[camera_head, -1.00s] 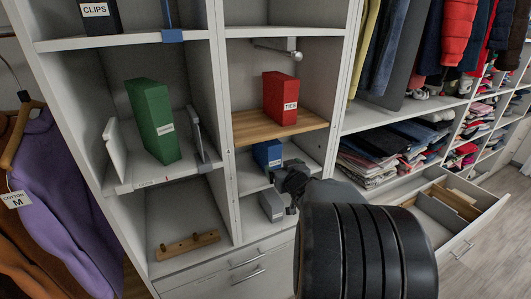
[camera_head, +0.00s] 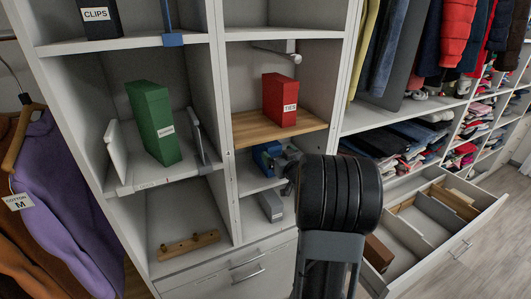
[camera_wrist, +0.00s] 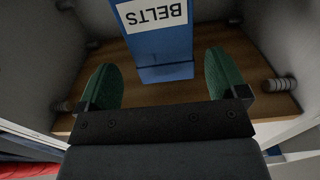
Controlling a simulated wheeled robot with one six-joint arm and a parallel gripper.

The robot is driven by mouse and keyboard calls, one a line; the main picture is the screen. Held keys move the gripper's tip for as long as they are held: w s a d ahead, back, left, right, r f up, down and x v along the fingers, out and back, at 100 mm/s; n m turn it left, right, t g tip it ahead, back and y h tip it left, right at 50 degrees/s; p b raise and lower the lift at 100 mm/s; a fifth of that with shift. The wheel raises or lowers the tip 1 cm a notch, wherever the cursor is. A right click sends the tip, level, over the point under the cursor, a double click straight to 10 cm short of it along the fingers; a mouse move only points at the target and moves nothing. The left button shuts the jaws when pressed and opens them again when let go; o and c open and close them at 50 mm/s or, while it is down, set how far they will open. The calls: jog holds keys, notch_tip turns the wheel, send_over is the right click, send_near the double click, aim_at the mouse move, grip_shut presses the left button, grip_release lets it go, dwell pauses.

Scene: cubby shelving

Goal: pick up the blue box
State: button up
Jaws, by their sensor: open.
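The blue box (camera_head: 265,156) stands in the cubby below the wooden shelf, and its right side is partly hidden by my gripper (camera_head: 287,163). In the wrist view the blue box (camera_wrist: 160,38) shows an upside-down white label reading BELTS. My gripper (camera_wrist: 164,82) is open there, with one green-padded finger towards each side of the box's near end. Gaps show between both fingers and the box. I cannot tell how deep the box reaches between the fingers.
A wooden shelf (camera_head: 245,130) carries a red TIES box (camera_head: 281,98) right above. A grey box (camera_head: 270,206) stands below the blue one. Cubby walls close in on both sides. A green box (camera_head: 151,122) is in the left cubby; an open drawer (camera_head: 440,255) juts out at right.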

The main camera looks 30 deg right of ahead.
jog(key=shift+w+d+p, duration=0.15)
jog(key=shift+w+p, duration=0.6)
jog(key=shift+w, duration=1.85)
jog(key=shift+r, duration=0.1)
jog(key=c, duration=1.2)
